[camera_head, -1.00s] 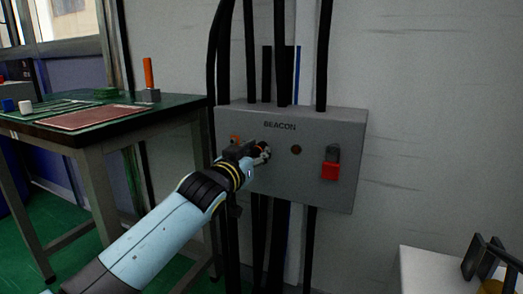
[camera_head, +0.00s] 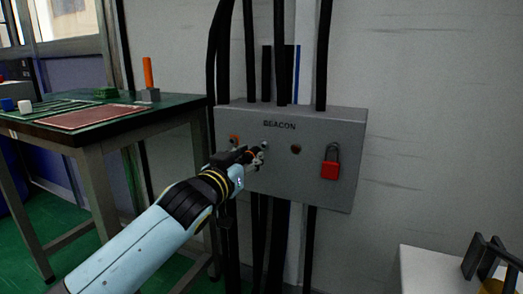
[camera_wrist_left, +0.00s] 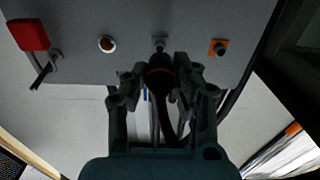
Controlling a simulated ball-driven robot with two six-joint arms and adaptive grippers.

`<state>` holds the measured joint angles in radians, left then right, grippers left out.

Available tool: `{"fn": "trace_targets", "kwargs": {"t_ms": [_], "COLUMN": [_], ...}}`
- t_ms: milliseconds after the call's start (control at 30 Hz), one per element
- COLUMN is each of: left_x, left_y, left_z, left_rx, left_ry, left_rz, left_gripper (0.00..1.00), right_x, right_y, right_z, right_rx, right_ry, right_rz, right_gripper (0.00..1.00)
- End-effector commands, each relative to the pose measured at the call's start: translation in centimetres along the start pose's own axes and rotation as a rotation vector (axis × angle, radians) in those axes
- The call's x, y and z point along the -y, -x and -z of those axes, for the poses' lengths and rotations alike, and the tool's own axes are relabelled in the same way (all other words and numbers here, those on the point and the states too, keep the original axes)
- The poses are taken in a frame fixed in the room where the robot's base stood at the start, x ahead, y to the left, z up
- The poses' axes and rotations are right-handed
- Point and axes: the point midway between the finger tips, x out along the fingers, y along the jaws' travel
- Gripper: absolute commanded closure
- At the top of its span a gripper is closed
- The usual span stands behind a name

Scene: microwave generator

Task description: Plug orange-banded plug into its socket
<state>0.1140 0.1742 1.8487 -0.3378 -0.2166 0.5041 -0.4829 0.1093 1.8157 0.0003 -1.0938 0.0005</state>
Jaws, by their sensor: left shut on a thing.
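My left gripper (camera_head: 257,157) is in front of the grey BEACON box (camera_head: 345,126). In the left wrist view its fingers (camera_wrist_left: 160,93) are shut on a dark plug (camera_wrist_left: 160,80) with an orange band, with a black cable behind it. The plug's end points toward the small metal fitting (camera_wrist_left: 159,43) in the middle of the panel. I cannot tell whether they touch. An orange-marked socket (camera_wrist_left: 219,47) is beside it, and it also shows left of the gripper in the head view (camera_head: 234,140).
A round reddish-brown fitting (camera_head: 296,149) and a red padlock-like part (camera_head: 330,171) with a grey loop are on the box's right side. Black cables run above and below the box. A green-topped workbench (camera_head: 180,103) stands left; a white surface (camera_head: 440,266) is lower right.

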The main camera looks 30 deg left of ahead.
Motion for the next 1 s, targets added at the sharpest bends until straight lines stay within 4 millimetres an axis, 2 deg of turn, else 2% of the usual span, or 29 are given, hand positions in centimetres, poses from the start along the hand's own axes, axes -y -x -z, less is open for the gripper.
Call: {"fn": "trace_targets", "kwargs": {"t_ms": [300,867,1000], "left_x": [-0.01,-0.01,0.53], "left_y": [1.04,1.07,0.95], "left_z": [0.03,0.07,-0.09], "left_rx": [0.000,-0.001,0.000], "left_ry": [0.000,0.000,-0.002], "left_rz": [0.000,0.000,-0.001], "left_gripper": [1.00,1.00,1.00], "right_x": [0.01,-0.03,-0.02], "right_y": [-0.10,0.01,-0.37], "right_z": [0.08,0.35,0.12], "right_rx": [-0.001,-0.005,0.000], "right_ry": [0.000,0.000,0.000], "right_rz": [0.000,0.000,0.000], "right_gripper": [0.60,0.60,0.60]}}
